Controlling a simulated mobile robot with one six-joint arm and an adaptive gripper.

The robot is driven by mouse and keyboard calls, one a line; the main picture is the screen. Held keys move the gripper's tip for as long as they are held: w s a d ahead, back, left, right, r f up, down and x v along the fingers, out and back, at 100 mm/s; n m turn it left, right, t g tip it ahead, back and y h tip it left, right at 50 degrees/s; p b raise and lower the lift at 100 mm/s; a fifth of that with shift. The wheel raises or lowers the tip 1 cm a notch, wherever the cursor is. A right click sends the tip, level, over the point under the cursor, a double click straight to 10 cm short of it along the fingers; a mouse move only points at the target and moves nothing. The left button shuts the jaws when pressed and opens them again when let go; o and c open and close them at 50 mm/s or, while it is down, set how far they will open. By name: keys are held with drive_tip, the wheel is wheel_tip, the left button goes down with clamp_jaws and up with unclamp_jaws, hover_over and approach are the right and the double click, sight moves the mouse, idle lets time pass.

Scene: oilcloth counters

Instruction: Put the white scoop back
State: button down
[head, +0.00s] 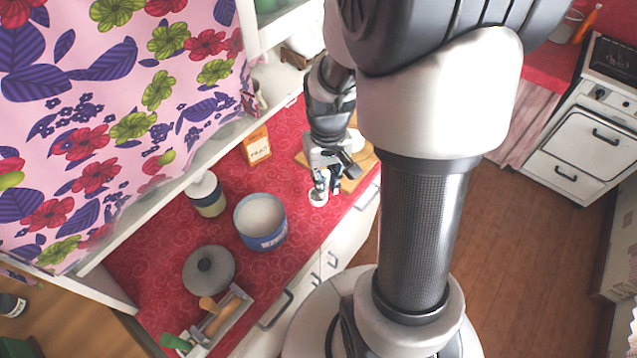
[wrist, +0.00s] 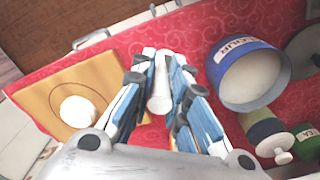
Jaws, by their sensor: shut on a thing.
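My gripper (head: 325,180) is over the red counter, near its front edge, to the right of the flour canister in the head view. In the wrist view its blue-padded fingers (wrist: 160,98) are shut on the white scoop (wrist: 160,88), which shows as a pale piece between them. The scoop's white end (head: 318,198) shows below the fingers in the head view; I cannot tell whether it touches the counter. The blue and white flour canister (head: 266,240) stands upright and open; it also shows in the wrist view (wrist: 221,84).
A wooden board (wrist: 40,92) with a white round thing (wrist: 78,112) lies beside the gripper. An orange box (head: 257,147), a lidded jar (head: 209,203), a grey lid (head: 209,271) and a tool tray (head: 237,308) are on the red counter (head: 150,260). Patterned cloth hangs at upper left.

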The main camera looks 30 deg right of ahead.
sight(325, 201)
drive_tip(key=shift+f+b, duration=0.55)
drive_tip(key=shift+f, duration=2.15)
drive_tip(key=shift+f, duration=0.2)
drive_tip(key=c, duration=1.6)
unclamp_jaws()
drive_tip(key=shift+o, duration=0.2)
drive_tip(key=shift+r, duration=0.1)
